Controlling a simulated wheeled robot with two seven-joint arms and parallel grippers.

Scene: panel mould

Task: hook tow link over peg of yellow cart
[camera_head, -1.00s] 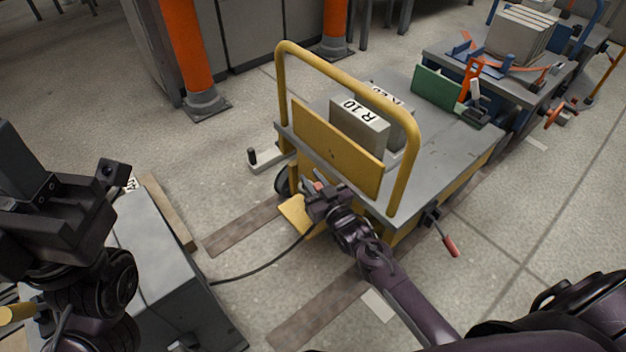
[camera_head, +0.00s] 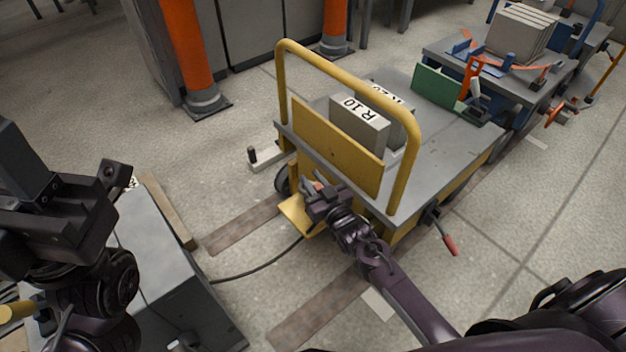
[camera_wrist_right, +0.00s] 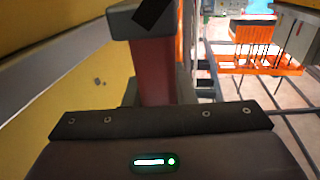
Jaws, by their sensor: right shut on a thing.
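The yellow cart (camera_head: 333,147) stands in the middle of the head view, with a yellow push rail and a low yellow plate (camera_head: 297,214) at its near end. A short yellow post (camera_head: 293,178) stands above that plate; I cannot tell if it is the peg. My right gripper (camera_head: 318,187) is at this end, shut on a red grip (camera_wrist_right: 153,70) with a grey top, which I take to be the tow link's. The link's far part is hidden, so I cannot tell whether it is around the peg. My left gripper (camera_head: 85,200) is at the left, apart from the cart; its jaw opening is unclear.
Grey blocks marked R 10 (camera_head: 358,127) stand on the cart. A grey bar with a black pin (camera_head: 252,156) juts out at its left. A grey box (camera_head: 165,265) stands near left, with a cable on the floor. A blue cart (camera_head: 535,85) stands behind.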

